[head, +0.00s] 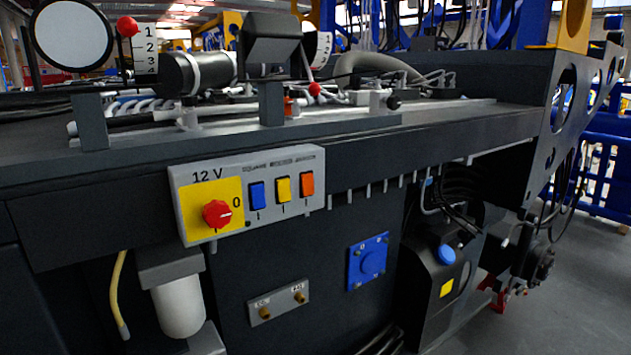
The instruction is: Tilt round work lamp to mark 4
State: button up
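The round work lamp (72,35) is at the upper left, a pale disc in a dark rim, its face turned towards me. Just right of it stands a white scale plate (145,48) with marks 1 to 4 running downward. A red ball knob (127,26) sits at the left of the plate, level with about mark 1. The lamp's mount behind the rim is hidden. My gripper is not in view.
A dark square lamp (272,42) stands right of it, near another numbered scale (321,45) and red ball (315,89). A black cylinder (195,73) lies between. Below is a 12 V switch panel (250,190). Clear floor (560,290) shows at right.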

aim_at(74, 37)
jog(key=u, duration=1.55)
